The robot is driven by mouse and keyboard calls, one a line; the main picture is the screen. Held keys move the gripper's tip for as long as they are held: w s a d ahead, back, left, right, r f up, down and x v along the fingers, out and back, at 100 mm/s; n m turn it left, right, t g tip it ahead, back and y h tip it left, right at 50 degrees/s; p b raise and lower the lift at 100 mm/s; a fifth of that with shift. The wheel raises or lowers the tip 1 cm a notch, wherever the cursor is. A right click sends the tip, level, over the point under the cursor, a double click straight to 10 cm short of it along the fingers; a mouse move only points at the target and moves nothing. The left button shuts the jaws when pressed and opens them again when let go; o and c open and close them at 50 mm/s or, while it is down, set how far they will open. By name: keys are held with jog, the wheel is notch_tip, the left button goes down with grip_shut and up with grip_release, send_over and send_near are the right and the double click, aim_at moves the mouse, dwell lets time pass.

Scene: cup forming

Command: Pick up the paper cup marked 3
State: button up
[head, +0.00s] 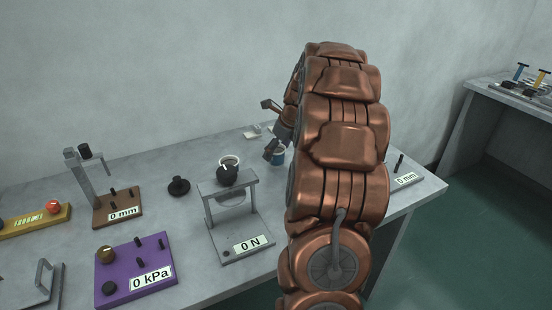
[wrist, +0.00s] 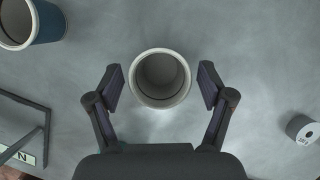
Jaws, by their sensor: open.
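In the wrist view a pale grey paper cup (wrist: 160,78) stands upright, seen from above into its open, empty mouth. My gripper (wrist: 160,84) is open, with one finger on each side of the cup and a gap to both. No number shows on the cup from here. In the head view my gripper (head: 269,128) is partly hidden by my copper arm.
Another blue cup (wrist: 44,22) stands at the wrist view's upper left. The 0 N frame (head: 242,220) stands left of my arm. A small dark and white cylinder (wrist: 303,130) lies at the right. The purple 0 kPa box (head: 135,272) is at the front left.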

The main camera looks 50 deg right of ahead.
aim_at(274, 155)
jog(key=shift+x, duration=1.55)
jog(key=c, duration=0.9)
